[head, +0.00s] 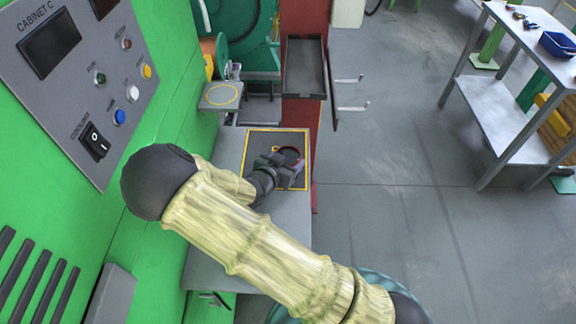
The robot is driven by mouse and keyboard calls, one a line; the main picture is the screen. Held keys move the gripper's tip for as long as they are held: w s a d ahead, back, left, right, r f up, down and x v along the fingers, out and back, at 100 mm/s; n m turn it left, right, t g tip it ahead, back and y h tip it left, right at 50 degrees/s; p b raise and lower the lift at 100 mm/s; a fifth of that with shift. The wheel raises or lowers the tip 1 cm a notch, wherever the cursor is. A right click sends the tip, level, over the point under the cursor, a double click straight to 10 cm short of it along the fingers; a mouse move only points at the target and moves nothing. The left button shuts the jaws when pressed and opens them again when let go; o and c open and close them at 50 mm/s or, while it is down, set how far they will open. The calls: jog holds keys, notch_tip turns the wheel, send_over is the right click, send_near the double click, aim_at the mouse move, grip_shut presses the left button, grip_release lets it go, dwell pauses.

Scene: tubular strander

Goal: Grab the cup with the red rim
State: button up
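The cup with the red rim (292,153) is small in the head view, on a dark mat with a yellow border (261,142) on the grey bench. Only part of its round reddish rim shows. My gripper (288,167) is at the cup, its dark fingers overlapping the near side of the rim in the picture. The gripper hides much of the cup's body. I cannot tell whether the fingers touch the cup or how far apart they are.
A green cabinet with a grey button panel (85,75) stands close on the left. A small plate with a yellow ring (221,96) is behind left. A metal table (500,105) stands right; the floor between is clear.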

notch_tip(320, 180, up, 10)
jog(key=p, duration=0.1)
dwell(0.6)
dwell(0.4)
